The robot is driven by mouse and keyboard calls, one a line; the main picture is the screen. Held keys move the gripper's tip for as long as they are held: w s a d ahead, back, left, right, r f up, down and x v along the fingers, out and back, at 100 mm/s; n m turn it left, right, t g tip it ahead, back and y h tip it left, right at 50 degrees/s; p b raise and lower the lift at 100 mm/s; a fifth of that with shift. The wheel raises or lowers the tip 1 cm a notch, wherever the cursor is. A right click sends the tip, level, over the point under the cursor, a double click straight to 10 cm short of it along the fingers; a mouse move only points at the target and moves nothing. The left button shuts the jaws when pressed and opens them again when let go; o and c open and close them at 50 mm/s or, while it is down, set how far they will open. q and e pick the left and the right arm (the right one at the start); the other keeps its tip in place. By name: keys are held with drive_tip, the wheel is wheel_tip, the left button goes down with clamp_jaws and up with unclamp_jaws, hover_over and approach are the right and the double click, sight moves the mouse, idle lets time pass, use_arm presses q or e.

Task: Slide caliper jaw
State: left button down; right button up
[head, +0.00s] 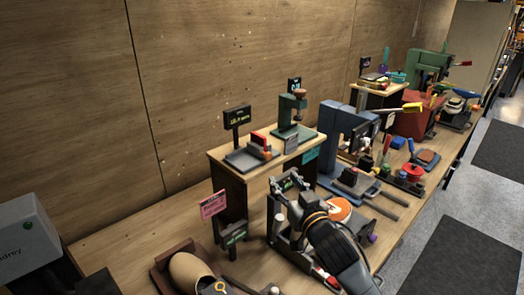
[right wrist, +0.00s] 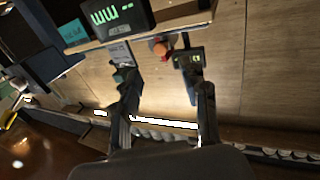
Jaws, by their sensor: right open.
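My right gripper (head: 286,184) reaches in from the lower right in the head view, in front of the wooden riser. Its fingers are apart with nothing between them, and both also show in the right wrist view (right wrist: 159,76). A dark frame with upright posts (head: 281,228) stands below the gripper, partly hidden by my arm. I cannot clearly make out the caliper jaw. My left gripper is not in view.
The riser (head: 222,159) carries a grey device with a red-orange knob (head: 245,158) and a green stand (head: 294,118). A pink sign (head: 213,204) and a brown tray (head: 160,262) are to the left. A blue press (head: 340,140) stands right. Bare bench shows at left.

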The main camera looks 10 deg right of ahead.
sight(269, 158)
drive_tip(key=w+p, duration=0.1)
drive_tip(key=w, duration=0.2)
drive_tip(key=w+a, duration=0.1)
drive_tip(key=w, duration=0.3)
drive_tip(key=w+a+p, duration=0.1)
drive_tip(key=w, duration=0.2)
drive_tip(key=shift+w+r+p, duration=0.25)
drive_tip(key=shift+w+p, duration=0.1)
drive_tip(key=shift+w, duration=0.05)
drive_tip(key=shift+w+a, duration=0.1)
drive_tip(key=shift+w, duration=0.2)
drive_tip(key=shift+w+a+f, duration=0.1)
drive_tip(key=shift+w, duration=0.25)
drive_tip(key=shift+s, duration=0.1)
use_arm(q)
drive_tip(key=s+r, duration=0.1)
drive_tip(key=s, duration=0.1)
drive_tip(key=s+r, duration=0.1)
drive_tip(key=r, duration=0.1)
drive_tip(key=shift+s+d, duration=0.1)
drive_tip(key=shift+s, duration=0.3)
use_arm(e)
clamp_jaws()
